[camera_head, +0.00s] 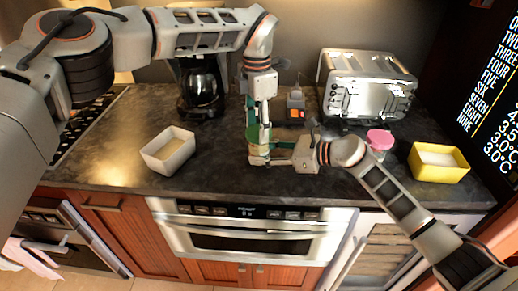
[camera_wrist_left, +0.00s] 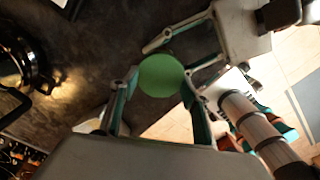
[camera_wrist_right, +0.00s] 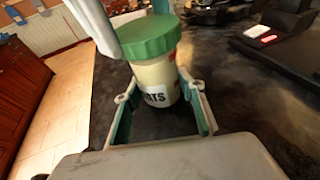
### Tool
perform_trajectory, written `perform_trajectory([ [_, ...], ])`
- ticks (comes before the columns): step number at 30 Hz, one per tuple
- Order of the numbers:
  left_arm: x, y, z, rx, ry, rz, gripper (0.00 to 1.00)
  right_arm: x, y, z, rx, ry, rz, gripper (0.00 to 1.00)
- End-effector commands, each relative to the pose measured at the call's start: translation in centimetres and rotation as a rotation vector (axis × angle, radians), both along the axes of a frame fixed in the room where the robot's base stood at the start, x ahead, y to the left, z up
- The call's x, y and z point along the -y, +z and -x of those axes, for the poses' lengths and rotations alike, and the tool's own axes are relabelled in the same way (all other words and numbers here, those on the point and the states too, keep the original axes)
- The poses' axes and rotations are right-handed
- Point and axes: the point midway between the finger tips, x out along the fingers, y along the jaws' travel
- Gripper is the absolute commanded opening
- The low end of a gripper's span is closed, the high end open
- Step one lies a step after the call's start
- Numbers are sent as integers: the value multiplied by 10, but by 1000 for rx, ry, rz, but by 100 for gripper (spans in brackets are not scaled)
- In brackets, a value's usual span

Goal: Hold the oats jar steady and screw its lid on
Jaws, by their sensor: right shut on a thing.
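The oats jar (camera_wrist_right: 157,82), pale with a dark label, stands upright on the dark counter. Its green lid (camera_wrist_right: 149,37) sits on top; I cannot tell how tightly. The lid is a round green disc in the left wrist view (camera_wrist_left: 160,75). My right gripper (camera_wrist_right: 163,98) is shut on the jar body from the side. My left gripper (camera_head: 258,122) points down from above, one finger on each side of the lid. I cannot tell whether those fingers press on it. In the head view, the grippers mostly hide the jar.
A white bin (camera_head: 168,150) stands to the left, a coffee maker (camera_head: 200,88) behind. A toaster (camera_head: 367,85), a pink-lidded jar (camera_head: 380,139) and a yellow bin (camera_head: 438,162) are to the right. The counter between is clear.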

Motion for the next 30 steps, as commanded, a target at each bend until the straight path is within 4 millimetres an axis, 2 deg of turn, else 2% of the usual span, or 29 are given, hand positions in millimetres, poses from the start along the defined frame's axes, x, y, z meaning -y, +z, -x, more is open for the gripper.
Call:
perform_trajectory([
  [5, -2, 0, -2, 7, -28, -3, 20, -1, 1, 1, 1, 3, -2, 1],
  [12, -3, 0, -3, 8, -295, -3, 20, -1, 2, 1, 1, 4, -3, 1],
  [20, -3, 0, -3, 8, -439, -4, 20, -2, 2, 1, 0, 5, -3, 1],
  [30, -3, 0, -3, 6, -777, -4, 20, -1, 2, 1, 1, 4, -3, 1],
])
